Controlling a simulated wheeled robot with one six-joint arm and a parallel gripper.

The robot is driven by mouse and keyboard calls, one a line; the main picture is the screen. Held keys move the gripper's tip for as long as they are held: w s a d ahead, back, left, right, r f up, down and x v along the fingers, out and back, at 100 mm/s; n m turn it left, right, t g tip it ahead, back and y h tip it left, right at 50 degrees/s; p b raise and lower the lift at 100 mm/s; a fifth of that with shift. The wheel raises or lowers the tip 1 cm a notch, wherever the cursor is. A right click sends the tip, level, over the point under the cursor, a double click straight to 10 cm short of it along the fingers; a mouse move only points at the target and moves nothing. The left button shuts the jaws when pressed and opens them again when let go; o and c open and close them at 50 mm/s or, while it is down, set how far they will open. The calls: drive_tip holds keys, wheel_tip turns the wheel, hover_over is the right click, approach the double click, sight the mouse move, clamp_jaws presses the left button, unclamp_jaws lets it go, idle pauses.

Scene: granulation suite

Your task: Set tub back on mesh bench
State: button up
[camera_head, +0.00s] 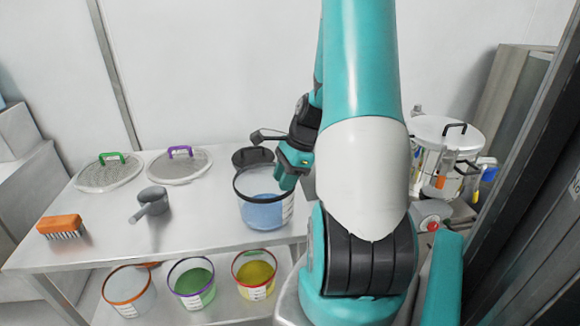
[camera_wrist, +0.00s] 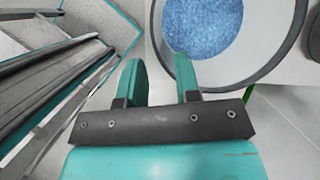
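A clear tub with a dark rim and blue granules (camera_head: 263,213) is at the right end of the steel bench (camera_head: 190,232), near its front edge. Its blue contents (camera_wrist: 203,28) and dark rim fill the top right of the wrist view. My gripper (camera_head: 291,167) is at the tub's right rim, pointing down. In the wrist view my gripper (camera_wrist: 162,78) has a clear gap between its fingers. One finger overlaps the tub's inside and the other is outside, with the rim passing between them. I cannot tell whether the tub's base touches the bench.
Two mesh sieves, one green-handled (camera_head: 110,173) and one purple-handled (camera_head: 180,165), lie at the back left. A grey scoop (camera_head: 150,204) and orange brush (camera_head: 60,226) lie on the bench. A steel vessel (camera_head: 436,150) stands right.

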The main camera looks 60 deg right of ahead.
drive_tip(key=v, duration=0.4)
drive_tip(key=w+a+r+n+g, duration=0.1)
drive_tip(key=w+a+r+n, duration=0.25)
drive_tip(key=a+n, duration=0.5)
drive_tip(key=w+a+r+n, duration=0.2)
drive_tip(key=a+r+n, duration=0.3)
drive_tip(key=a, duration=0.7)
drive_tip(key=s+a+r+n+g, duration=0.1)
drive_tip(key=s+a+n, duration=0.4)
drive_tip(key=a+n, duration=0.4)
drive_tip(key=s+a+r+n+g+y, duration=0.1)
drive_tip(key=s+a+r+n, duration=0.1)
drive_tip(key=s+a+n, duration=0.4)
drive_tip(key=a+n, duration=0.3)
drive_tip(key=n, duration=0.1)
drive_tip(key=shift+s+a, duration=0.2)
drive_tip(key=shift+s, duration=0.05)
